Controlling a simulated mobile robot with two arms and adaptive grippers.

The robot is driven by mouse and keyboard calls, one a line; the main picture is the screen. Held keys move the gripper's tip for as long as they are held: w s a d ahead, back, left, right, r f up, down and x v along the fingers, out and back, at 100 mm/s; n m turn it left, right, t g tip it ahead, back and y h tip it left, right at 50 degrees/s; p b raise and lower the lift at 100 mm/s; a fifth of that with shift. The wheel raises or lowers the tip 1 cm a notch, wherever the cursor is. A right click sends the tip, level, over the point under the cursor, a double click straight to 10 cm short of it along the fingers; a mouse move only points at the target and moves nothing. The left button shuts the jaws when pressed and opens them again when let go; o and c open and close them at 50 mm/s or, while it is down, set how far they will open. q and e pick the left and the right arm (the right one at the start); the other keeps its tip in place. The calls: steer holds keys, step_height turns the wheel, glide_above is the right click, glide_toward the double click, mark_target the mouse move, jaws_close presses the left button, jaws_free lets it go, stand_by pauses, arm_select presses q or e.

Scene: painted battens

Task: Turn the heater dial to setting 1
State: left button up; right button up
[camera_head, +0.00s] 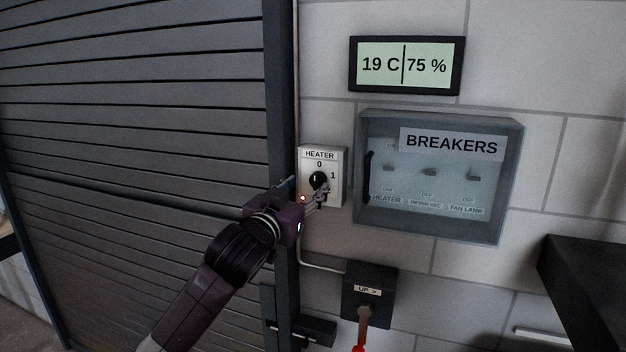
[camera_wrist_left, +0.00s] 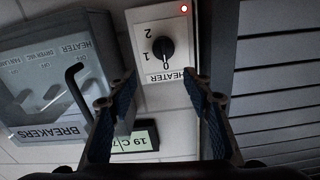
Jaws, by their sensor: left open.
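The heater panel (camera_head: 336,160) is a white plate on the wall with a round black dial (camera_head: 318,180) and the marks 0 and 1 visible. In the left wrist view, turned upside down, the dial (camera_wrist_left: 164,50) shows a white pointer line toward 0, and the marks 1 and 2 are readable. My left gripper (camera_head: 319,194) is in front of the panel's lower part and hides some of it. In the left wrist view, its fingers (camera_wrist_left: 160,92) are spread apart with nothing between them, and the dial lies beyond their tips. My right gripper is not in view.
A breaker box (camera_head: 510,190) with a clear cover and black handle hangs right of the panel. A display (camera_head: 406,65) reads 19 C and 75 %. A slatted shutter (camera_head: 130,100) stands at the left. A black switch box (camera_head: 358,283) with a red-tipped lever is below.

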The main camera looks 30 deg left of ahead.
mark_target(315, 182)
arm_select(q)
steer(key=shift+n, duration=0.7)
steer(key=w+p, duration=0.1)
steer(key=w, duration=0.1)
steer(key=w+a+f+p, duration=0.1)
steer(key=w, duration=0.1)
steer(key=w+a+p, duration=0.1)
steer(key=w, duration=0.1)
steer(key=shift+w+a+f, duration=0.1)
steer(key=shift+a+f, duration=0.05)
steer(key=shift+a, duration=0.05)
steer(key=shift+w+a, duration=0.1)
steer(key=shift+w, duration=0.2)
steer(key=shift+w+a+f+p, duration=0.1)
steer(key=shift+w+p, duration=0.3)
steer(key=shift+w, duration=0.05)
steer(key=shift+w+f, duration=0.1)
steer(key=shift+w, duration=0.05)
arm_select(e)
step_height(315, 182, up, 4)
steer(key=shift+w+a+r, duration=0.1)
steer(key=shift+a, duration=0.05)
arm_select(q)
steer(key=shift+c, duration=0.6)
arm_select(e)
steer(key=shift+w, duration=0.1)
